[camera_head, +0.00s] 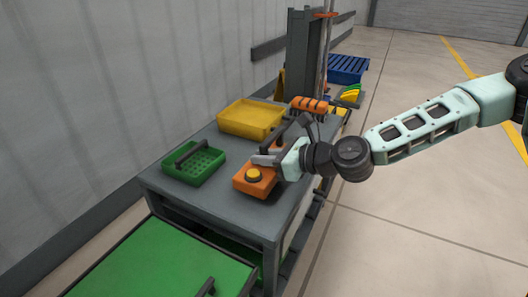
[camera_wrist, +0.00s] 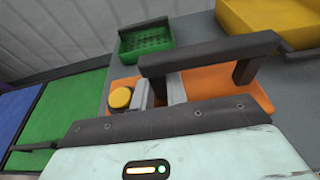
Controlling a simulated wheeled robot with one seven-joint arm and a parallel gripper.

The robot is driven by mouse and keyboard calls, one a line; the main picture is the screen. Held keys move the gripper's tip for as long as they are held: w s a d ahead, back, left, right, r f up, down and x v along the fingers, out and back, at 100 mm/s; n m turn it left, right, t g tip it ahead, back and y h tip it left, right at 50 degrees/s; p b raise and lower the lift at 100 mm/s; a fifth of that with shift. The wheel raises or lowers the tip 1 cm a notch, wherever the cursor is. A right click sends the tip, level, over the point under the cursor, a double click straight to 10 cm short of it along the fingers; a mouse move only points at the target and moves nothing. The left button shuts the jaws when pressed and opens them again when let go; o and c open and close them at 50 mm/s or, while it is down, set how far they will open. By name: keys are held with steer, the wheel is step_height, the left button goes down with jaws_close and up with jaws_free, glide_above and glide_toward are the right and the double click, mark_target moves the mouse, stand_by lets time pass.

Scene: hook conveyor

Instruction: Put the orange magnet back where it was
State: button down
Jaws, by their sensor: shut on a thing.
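The orange magnet (camera_head: 249,187) is a blocky orange body with a round yellow knob on top and a dark bar handle. It is at the right side of the grey table, and it also shows in the wrist view (camera_wrist: 205,84). My gripper (camera_head: 268,159) is over the magnet, shut on it, with its fingers (camera_wrist: 160,91) beside the yellow knob. The fingers and wrist hide part of the orange body and the exact grip. I cannot tell whether its underside touches the table.
A green perforated basket (camera_head: 208,169) with a dark handle stands left on the grey table (camera_head: 215,207). A yellow tray (camera_head: 251,131) is behind it. An orange block with dark bands (camera_head: 309,104) is further back. A green surface (camera_head: 165,262) lies in front.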

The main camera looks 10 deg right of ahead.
steer(key=shift+f+b, duration=0.35)
steer(key=shift+f, duration=0.75)
steer(key=shift+f, duration=0.15)
steer(key=c, duration=1.4)
jaws_free()
steer(key=shift+f, duration=0.1)
